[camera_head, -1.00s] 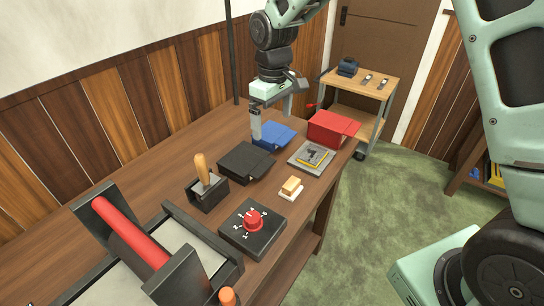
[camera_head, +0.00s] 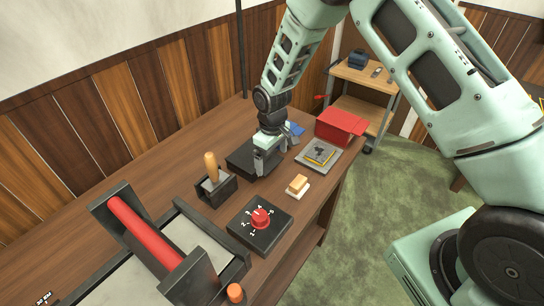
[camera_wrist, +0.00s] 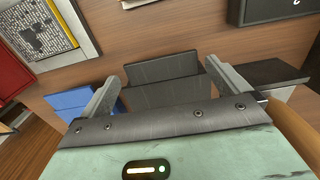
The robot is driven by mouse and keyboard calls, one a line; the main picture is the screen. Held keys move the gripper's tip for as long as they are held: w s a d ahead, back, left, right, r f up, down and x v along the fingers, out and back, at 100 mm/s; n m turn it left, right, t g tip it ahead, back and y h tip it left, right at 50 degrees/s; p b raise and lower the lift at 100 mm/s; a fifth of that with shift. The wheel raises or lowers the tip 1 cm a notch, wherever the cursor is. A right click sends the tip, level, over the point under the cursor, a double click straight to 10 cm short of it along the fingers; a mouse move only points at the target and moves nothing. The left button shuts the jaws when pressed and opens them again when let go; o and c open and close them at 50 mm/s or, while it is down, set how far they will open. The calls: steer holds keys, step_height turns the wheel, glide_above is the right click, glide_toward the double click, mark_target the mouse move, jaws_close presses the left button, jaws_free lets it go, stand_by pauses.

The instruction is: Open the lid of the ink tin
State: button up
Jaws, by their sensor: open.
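Three tins stand in a row on the wooden table, and I cannot tell by label which is the ink tin. The black tin (camera_head: 241,157) is under my gripper (camera_head: 267,162). In the wrist view its dark flat top (camera_wrist: 162,70) lies between the spread fingers of my gripper (camera_wrist: 168,95), which is open and empty. I cannot tell whether the fingers touch it. Its lid looks closed, but my gripper hides part of it. The blue tin (camera_head: 297,129) is just behind, partly hidden, and shows in the wrist view (camera_wrist: 72,102). The red tin (camera_head: 333,128) is farther right.
A black holder (camera_head: 217,188) with a wooden-handled tool (camera_head: 211,166) stands left of the black tin. A wood-topped block (camera_head: 298,184), a grey tray (camera_head: 322,160) and a dial box (camera_head: 259,226) lie near the right edge. A red-roller press (camera_head: 150,235) fills the front.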

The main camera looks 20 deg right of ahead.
steer(key=shift+f, duration=0.8)
